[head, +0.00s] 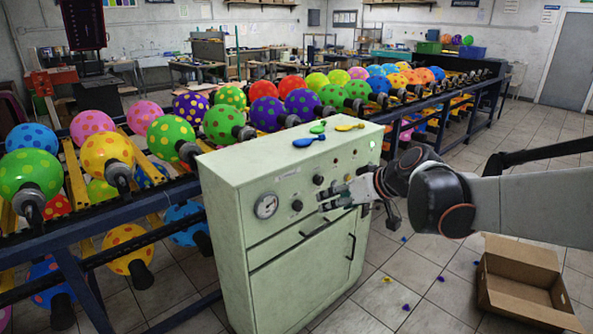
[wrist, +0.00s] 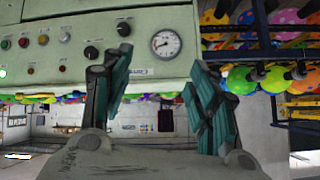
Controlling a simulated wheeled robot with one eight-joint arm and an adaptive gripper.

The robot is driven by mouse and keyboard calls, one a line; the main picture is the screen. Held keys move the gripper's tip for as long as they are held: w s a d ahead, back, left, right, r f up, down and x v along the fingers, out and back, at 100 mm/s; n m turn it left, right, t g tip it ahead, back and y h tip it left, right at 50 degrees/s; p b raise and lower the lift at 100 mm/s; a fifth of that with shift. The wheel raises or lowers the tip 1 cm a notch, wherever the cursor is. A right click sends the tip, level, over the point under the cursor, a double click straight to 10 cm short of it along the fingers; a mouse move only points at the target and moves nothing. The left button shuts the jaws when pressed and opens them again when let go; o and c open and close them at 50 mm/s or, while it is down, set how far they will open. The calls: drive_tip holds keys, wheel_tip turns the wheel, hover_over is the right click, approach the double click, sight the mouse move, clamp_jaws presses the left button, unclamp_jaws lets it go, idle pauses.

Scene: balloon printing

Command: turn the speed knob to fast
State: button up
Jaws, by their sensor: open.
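The pale green control cabinet (head: 225,175) stands at the centre of the head view. Its front has a round gauge (head: 266,205) and two black knobs, one beside the gauge (head: 296,205) and one farther right (head: 318,180). I cannot read which is the speed knob. In the wrist view the gauge (wrist: 165,43) is upper middle, with the knobs (wrist: 124,28) and (wrist: 91,52) to its left. My gripper (head: 322,201) is open and empty in front of the panel, right of the gauge; its spread fingers (wrist: 157,70) also show in the wrist view. Contact with a knob is not visible.
Deflated balloons (head: 303,142) lie on the cabinet top. A rack of dotted balloons (head: 169,137) runs behind it. Door handles (head: 351,246) stick out below the panel. An open cardboard box (head: 520,285) and several small scraps are on the tiled floor at right.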

drive_tip(key=w+d+f+n+t+y, duration=0.1)
drive_tip(key=w+f, duration=0.1)
drive_tip(key=w, duration=0.7)
drive_tip(key=n+t+y, duration=0.3)
drive_tip(key=t+y, duration=0.1)
drive_tip(key=t, duration=0.1)
approach(321, 181)
drive_tip(key=b+x, duration=0.2)
drive_tip(key=x, duration=0.5)
drive_tip(key=shift+s+a+f+b, duration=0.1)
drive_tip(key=shift+s+f+b, duration=0.05)
drive_tip(key=shift+b, duration=0.25)
drive_tip(key=shift+x, duration=0.85)
drive_tip(key=c, duration=1.1)
